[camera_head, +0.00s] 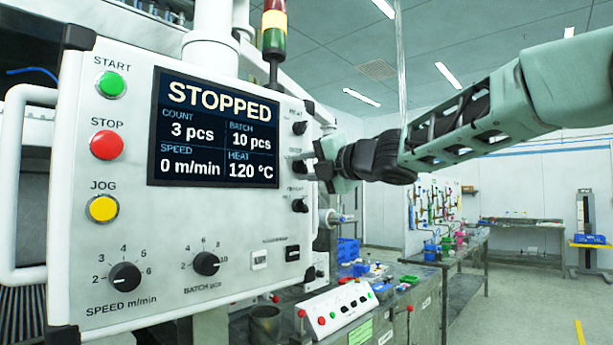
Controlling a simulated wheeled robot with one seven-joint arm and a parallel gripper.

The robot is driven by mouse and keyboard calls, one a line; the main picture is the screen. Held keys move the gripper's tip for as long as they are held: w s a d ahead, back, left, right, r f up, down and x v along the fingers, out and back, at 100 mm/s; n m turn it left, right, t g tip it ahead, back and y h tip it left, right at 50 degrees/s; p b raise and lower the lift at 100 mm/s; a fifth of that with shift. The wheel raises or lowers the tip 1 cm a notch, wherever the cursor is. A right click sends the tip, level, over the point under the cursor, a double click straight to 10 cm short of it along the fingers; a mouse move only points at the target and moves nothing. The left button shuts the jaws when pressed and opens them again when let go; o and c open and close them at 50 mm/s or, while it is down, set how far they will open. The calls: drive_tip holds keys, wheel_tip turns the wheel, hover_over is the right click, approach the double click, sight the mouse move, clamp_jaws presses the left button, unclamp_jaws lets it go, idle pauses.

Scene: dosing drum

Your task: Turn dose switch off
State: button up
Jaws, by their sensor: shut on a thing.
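The white control panel (230,230) fills the left of the view. A column of three black rotary switches runs down its right edge. The top one (299,128) is labelled HEAT and the bottom one (300,206) has a label too small to read surely. The middle one, taken as the dose switch (297,167), sits level with my gripper (314,167). My gripper reaches in from the right and is shut on this switch. The fingers partly hide the switch, so its pointer direction cannot be read.
The panel screen (214,130) reads STOPPED, 3 pcs, batch 10 pcs, 0 m/min, 120 °C. Green (111,85), red (107,145) and yellow (102,209) buttons line the left. A small button box (340,308) stands below right. Open floor lies far right.

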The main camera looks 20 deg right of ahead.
drive_tip(key=shift+f+n, duration=0.15)
drive_tip(key=shift+n, duration=0.45)
drive_tip(key=o, duration=1)
drive_tip(key=shift+c, duration=0.2)
drive_tip(key=shift+s+b, duration=0.1)
drive_tip(key=shift+b, duration=0.2)
drive_tip(key=b+v, duration=1.1)
drive_tip(key=v, duration=0.6)
drive_tip(key=shift+s, duration=0.1)
